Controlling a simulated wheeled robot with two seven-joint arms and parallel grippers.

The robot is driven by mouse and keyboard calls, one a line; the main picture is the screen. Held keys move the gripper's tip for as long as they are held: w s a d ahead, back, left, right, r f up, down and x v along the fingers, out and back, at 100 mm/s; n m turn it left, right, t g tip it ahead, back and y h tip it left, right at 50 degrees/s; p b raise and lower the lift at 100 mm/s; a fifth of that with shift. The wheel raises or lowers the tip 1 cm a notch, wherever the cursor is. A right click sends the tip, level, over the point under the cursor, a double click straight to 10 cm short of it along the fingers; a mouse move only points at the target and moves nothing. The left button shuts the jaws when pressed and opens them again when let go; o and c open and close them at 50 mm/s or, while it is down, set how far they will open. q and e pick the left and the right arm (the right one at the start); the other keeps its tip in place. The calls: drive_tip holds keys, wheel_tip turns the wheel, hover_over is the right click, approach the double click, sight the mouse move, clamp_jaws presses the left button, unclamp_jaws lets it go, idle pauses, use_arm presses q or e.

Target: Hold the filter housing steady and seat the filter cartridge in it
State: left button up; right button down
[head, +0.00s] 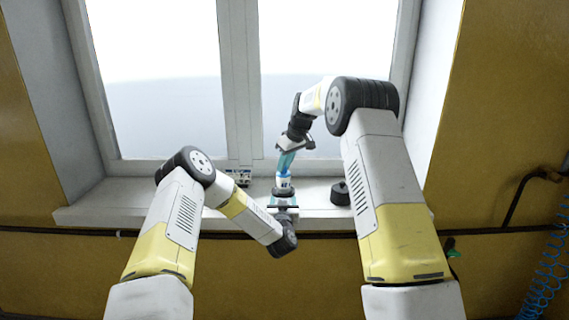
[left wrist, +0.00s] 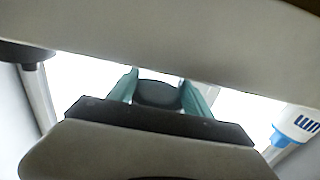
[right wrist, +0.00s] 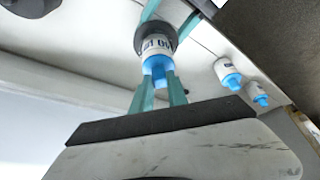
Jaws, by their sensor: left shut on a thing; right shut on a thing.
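The filter housing (right wrist: 156,36) is a dark round cup. My left gripper (head: 283,200) is shut on it, with a teal finger on either side; the dark housing also shows between those fingers in the left wrist view (left wrist: 158,95). The filter cartridge (head: 284,181) is white with a blue end and a printed label. My right gripper (head: 286,162) is shut on its blue end (right wrist: 156,66) from above. The cartridge's far end meets the housing's mouth, and the dark rim hides it there. How deep it sits I cannot tell.
Two more white-and-blue cartridges (right wrist: 228,73) (right wrist: 257,93) stand on the white window sill (head: 110,208). A black round piece with a knob (head: 340,193) stands on the sill to the right. The window is behind. A blue coiled hose (head: 548,262) hangs at far right.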

drive_tip(key=c, duration=1.2)
unclamp_jaws()
drive_tip(key=shift+c, duration=0.2)
drive_tip(key=shift+r, duration=3.5)
use_arm(q)
drive_tip(key=o, duration=1.5)
drive_tip(key=shift+c, duration=0.2)
